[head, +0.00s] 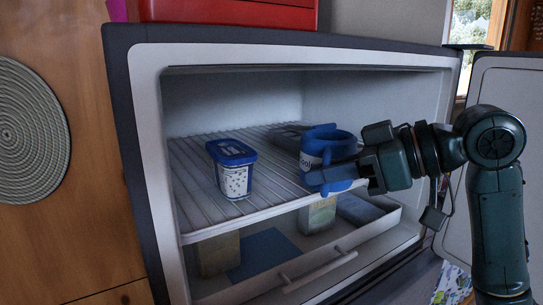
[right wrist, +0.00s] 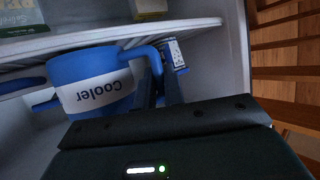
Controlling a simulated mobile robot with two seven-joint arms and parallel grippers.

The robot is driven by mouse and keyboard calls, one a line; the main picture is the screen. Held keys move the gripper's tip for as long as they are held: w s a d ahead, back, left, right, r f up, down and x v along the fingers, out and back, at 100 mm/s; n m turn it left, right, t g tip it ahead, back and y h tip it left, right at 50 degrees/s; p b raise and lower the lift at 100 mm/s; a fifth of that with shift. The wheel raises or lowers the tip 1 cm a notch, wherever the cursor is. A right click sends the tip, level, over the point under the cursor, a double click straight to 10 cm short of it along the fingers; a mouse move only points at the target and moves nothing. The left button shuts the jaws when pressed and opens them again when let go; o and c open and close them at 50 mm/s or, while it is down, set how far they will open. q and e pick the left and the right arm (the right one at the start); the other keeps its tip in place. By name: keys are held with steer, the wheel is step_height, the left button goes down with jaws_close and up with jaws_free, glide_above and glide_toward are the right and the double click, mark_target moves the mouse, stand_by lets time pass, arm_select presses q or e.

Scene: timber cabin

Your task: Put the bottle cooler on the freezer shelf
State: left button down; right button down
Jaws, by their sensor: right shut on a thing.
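The bottle cooler (head: 320,142) is a blue cup-like holder with a white label and a side handle. It is at the front right of the freezer's wire shelf (head: 190,190), upright in the head view. I cannot tell whether its base touches the shelf. My right gripper (head: 345,172) reaches in from the right and is shut on the cooler, on its handle side. In the right wrist view the cooler (right wrist: 95,85) appears upside down beside my gripper fingers (right wrist: 157,88). My left gripper is not in view.
A white tub with a blue lid (head: 232,170) stands on the shelf, left of the cooler. A dark flat item (head: 285,135) lies behind. Below is an open drawer (head: 320,265) with boxes. The freezer door (head: 510,85) stands open at the right.

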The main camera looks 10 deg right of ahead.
mark_target(352, 146)
steer(key=w+a, duration=0.1)
steer(key=a, duration=0.1)
steer(key=w+a+p, duration=0.1)
steer(key=w+a, duration=0.2)
steer(key=a, duration=0.2)
steer(key=shift+w+r, duration=0.1)
steer(key=shift+w, duration=0.25)
steer(key=shift+a+f+p, duration=0.1)
steer(key=shift+f+p, duration=0.15)
steer(key=shift+p, duration=0.15)
steer(key=shift+d+f, duration=0.15)
steer(key=shift+d, duration=0.05)
steer(key=c, duration=1.5)
jaws_free()
steer(key=shift+f, duration=0.15)
steer(key=b+v, duration=0.2)
steer(key=v, duration=1)
